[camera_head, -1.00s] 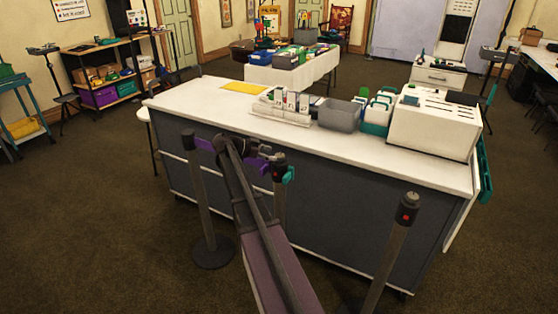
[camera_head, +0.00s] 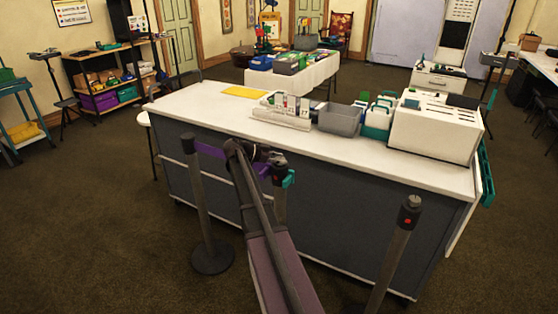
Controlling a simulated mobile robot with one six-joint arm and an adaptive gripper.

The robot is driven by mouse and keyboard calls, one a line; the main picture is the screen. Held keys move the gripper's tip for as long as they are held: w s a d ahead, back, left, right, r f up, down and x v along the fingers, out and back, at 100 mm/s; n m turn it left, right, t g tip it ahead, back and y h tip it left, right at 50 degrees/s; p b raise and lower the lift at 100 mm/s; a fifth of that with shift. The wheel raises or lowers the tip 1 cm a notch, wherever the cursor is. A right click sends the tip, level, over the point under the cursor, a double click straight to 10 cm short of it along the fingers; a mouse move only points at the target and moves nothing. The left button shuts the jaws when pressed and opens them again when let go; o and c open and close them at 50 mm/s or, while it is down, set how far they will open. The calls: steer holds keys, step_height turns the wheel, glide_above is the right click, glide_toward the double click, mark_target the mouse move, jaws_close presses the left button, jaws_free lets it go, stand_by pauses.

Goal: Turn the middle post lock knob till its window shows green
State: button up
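The middle post (camera_head: 280,208) stands in front of the white counter, partly hidden behind my arm. Its dark head (camera_head: 279,164) carries a teal piece (camera_head: 289,179) on its right side. The lock knob and its window cannot be made out; I see no green window there. My gripper (camera_head: 267,160) is at the left side of this head, very close or touching. Its fingers are too small and covered to show whether they are open. A purple belt (camera_head: 210,151) runs from the left post (camera_head: 198,205) behind my arm towards the middle post.
The right post (camera_head: 394,255) has a red window on its head. Behind the posts, the counter (camera_head: 200,102) holds a grey bin (camera_head: 340,118), a white slotted box (camera_head: 436,128) and a yellow sheet (camera_head: 244,92).

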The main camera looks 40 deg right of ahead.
steer(key=shift+s, duration=0.1)
steer(key=shift+c, duration=0.5)
steer(key=shift+a+f, duration=0.1)
steer(key=shift+a, duration=0.2)
steer(key=shift+s+d, duration=0.1)
steer(key=shift+d, duration=0.1)
steer(key=shift+s+d, duration=0.1)
